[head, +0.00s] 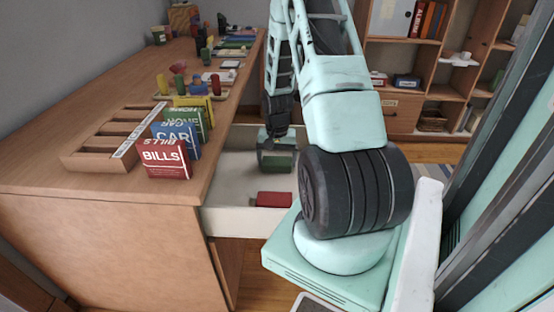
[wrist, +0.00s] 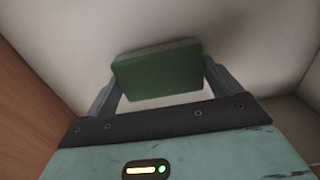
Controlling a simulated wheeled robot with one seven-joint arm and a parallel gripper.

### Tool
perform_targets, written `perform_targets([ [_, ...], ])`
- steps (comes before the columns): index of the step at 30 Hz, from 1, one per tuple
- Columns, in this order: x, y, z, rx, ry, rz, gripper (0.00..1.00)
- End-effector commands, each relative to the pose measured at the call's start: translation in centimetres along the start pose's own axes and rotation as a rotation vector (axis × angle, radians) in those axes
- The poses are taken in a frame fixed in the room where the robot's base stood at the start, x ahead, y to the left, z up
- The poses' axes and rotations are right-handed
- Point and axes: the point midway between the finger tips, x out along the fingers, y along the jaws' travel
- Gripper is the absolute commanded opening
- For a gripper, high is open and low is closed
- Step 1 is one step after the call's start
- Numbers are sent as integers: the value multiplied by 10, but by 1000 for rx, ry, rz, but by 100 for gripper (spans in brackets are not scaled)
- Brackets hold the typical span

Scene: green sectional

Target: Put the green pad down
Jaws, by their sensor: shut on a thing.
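The green pad (wrist: 158,72) is a small dark green block held between the two fingers of my gripper (wrist: 160,80) in the wrist view. In the head view my gripper (head: 277,153) is inside the open white drawer (head: 235,222), with the green pad (head: 278,163) at its fingertips. The pale drawer surface lies behind the pad in the wrist view. I cannot tell whether the pad touches the drawer floor. A red pad (head: 273,199) lies in the drawer near its front, apart from my gripper.
The wooden desk (head: 60,172) beside the drawer bears a wooden rack (head: 104,158) and upright boxes, including a red BILLS box (head: 163,158) and a blue CAR box (head: 176,138). Shelves (head: 400,60) stand at the back. The drawer floor between gripper and red pad looks clear.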

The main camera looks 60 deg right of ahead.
Motion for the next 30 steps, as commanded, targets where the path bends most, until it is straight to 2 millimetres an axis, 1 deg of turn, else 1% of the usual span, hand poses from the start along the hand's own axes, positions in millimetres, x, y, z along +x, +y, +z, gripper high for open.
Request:
perform_targets([
  [6, 1, 0, 0, 0, 0, 0, 72],
  [7, 1, 0, 0, 0, 1, 0, 96],
  [8, 1, 0, 0, 0, 1, 0, 100],
  [15, 1, 0, 0, 0, 1, -1, 100],
  [20, 7, 0, -1, 1, 2, -2, 100],
  [21, -7, 0, -2, 1, 6, -2, 100],
  [23, -20, 0, -2, 1, 5, -2, 100],
  [30, -77, -3, -1, 0, 5, -1, 100],
])
